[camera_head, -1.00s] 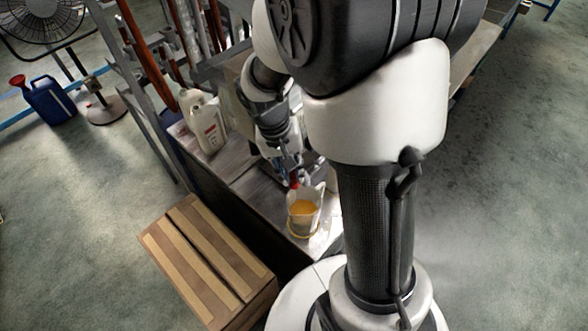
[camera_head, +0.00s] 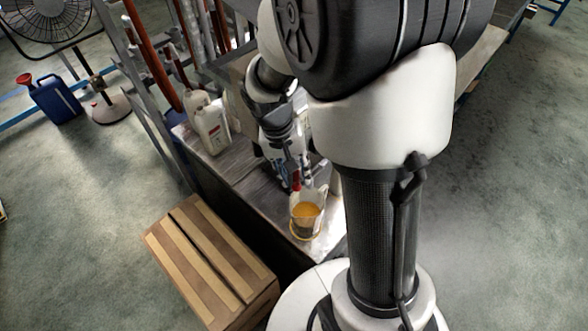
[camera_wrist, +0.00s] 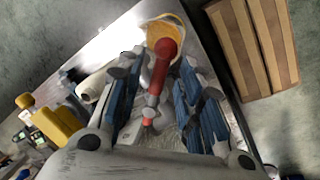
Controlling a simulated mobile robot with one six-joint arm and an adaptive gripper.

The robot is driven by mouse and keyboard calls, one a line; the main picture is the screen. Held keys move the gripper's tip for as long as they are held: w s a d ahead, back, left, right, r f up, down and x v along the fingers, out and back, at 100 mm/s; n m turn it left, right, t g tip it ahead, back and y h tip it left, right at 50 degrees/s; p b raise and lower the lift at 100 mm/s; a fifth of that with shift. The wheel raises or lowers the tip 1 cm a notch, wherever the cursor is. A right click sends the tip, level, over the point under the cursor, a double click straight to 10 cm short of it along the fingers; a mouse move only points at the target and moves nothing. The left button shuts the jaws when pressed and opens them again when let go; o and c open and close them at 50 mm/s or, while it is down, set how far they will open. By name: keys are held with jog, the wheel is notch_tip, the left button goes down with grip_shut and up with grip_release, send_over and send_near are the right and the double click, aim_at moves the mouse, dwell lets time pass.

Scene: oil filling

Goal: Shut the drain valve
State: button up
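The drain valve's red lever handle (camera_wrist: 160,68) shows in the wrist view between my gripper's two blue-padded fingers. My gripper (camera_wrist: 158,78) is open, with gaps visible on both sides of the handle. In the head view my gripper (camera_head: 288,172) is low over the bench, and a bit of the red handle (camera_head: 296,182) shows at its tips. A clear jug (camera_head: 307,225) with orange oil stands just in front of the valve. Its rim (camera_wrist: 181,19) is behind the handle in the wrist view. The valve body is mostly hidden.
White bottles (camera_head: 212,128) stand on the bench (camera_head: 243,180), left of my gripper. A blue can (camera_head: 55,99) and a fan (camera_head: 45,18) are at the far left. A yellow object (camera_wrist: 60,122) shows in the wrist view.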

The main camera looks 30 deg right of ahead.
jog(key=shift+r, duration=0.1)
notch_tip(320, 180, up, 12)
jog(key=w+a, duration=0.1)
jog(key=a, duration=0.1)
jog(key=shift+f, duration=0.2)
jog(key=shift+c, duration=0.3)
